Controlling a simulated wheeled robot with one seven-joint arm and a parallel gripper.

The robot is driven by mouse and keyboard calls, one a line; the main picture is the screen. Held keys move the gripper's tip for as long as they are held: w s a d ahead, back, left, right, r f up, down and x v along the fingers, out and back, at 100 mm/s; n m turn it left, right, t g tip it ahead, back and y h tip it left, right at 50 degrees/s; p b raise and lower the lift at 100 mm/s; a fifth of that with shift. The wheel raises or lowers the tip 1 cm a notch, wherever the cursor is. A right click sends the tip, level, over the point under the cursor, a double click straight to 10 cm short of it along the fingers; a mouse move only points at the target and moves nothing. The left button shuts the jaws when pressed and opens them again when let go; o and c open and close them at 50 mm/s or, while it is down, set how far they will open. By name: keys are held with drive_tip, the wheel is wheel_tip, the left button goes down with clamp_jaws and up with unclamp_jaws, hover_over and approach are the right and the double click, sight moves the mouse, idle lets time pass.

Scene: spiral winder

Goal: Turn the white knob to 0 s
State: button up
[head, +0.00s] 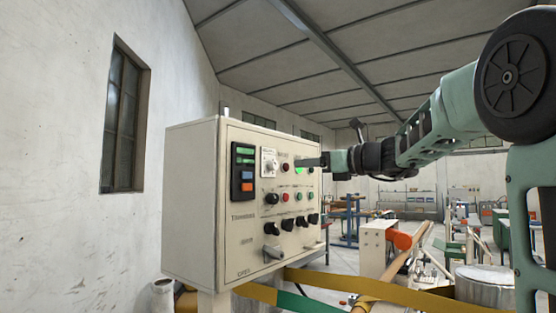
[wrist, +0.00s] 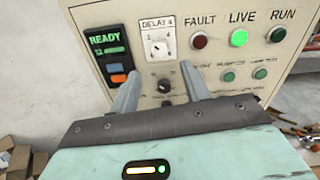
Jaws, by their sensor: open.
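The white knob (wrist: 157,47) sits on a white dial plate marked DELAY, on the front of a cream control panel (head: 190,200). In the head view the knob (head: 270,168) is small, beside the display. Its pointer looks roughly vertical in the wrist view, but I cannot read the setting exactly. My gripper (wrist: 160,70) is open and empty, its two fingers spread below the dial plate in the picture. In the head view my gripper (head: 308,161) is in front of the panel, to the right of the knob. The fingers look apart from the knob.
A READY display (wrist: 106,42) with blue and orange buttons is left of the dial. A black knob (wrist: 163,86) is below it. A yellow belt (head: 400,293) runs below the panel.

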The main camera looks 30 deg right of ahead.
sight(276, 165)
drive_tip(key=p+x, duration=0.3)
drive_tip(key=x, duration=0.7)
drive_tip(key=shift+f, duration=0.1)
drive_tip(key=c, duration=1)
